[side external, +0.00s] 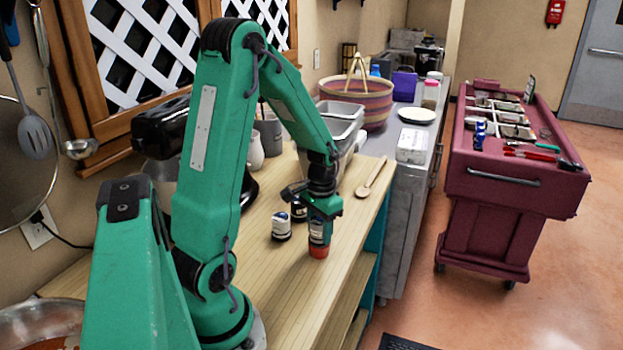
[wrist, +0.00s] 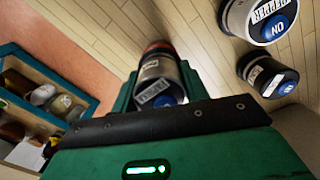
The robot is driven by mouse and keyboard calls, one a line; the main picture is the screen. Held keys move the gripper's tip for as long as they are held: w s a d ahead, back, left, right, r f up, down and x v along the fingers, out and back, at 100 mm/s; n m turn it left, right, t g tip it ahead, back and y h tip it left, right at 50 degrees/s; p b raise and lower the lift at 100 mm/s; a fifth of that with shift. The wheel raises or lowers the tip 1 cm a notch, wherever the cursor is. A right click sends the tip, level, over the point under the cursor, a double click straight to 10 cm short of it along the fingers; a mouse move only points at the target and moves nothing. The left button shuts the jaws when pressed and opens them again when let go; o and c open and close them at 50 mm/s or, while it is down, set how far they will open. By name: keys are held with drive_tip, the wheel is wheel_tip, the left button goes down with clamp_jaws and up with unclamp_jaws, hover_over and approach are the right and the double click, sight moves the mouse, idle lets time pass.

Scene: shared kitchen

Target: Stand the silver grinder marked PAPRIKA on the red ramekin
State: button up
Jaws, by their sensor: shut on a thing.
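My gripper (side external: 320,218) is shut on a silver and dark grinder (wrist: 160,82) with a pale label and a blue top. Its label is too small to read. The grinder is upright between the fingers, and its lower part shows in the side view (side external: 317,236). The red ramekin (side external: 318,251) is on the wooden counter directly below it. Its red edge shows at the grinder's far end in the wrist view (wrist: 156,47). The grinder's base appears to be at or on the ramekin; whether they touch is not clear.
Two similar grinders with blue tops, one (side external: 281,228) nearer and one (side external: 298,211) farther, stand left of my gripper. A wooden spoon (side external: 371,178) lies behind. Grey metal pans (side external: 340,120) stand farther back. The counter's right edge is close to the ramekin.

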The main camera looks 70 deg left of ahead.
drive_tip(key=shift+f, duration=0.5)
drive_tip(key=o, duration=0.9)
drive_tip(key=shift+r, duration=0.15)
drive_tip(key=shift+w+a+r, duration=0.1)
drive_tip(key=shift+w+r, duration=0.05)
drive_tip(key=shift+r, duration=5.2)
drive_tip(key=s+d+r+m+t, duration=0.1)
drive_tip(key=s+d+r+t, duration=0.1)
drive_tip(key=d, duration=0.4)
drive_tip(key=s+d+r+m+t, duration=0.1)
drive_tip(key=s+d+r+t, duration=0.1)
drive_tip(key=d+r, duration=0.2)
drive_tip(key=s+d+r+m+t, duration=0.1)
drive_tip(key=s+d+r+t, duration=0.1)
drive_tip(key=d, duration=0.6)
drive_tip(key=shift+s+d+r, duration=0.1)
drive_tip(key=shift+d+r, duration=0.1)
drive_tip(key=shift+r, duration=0.55)
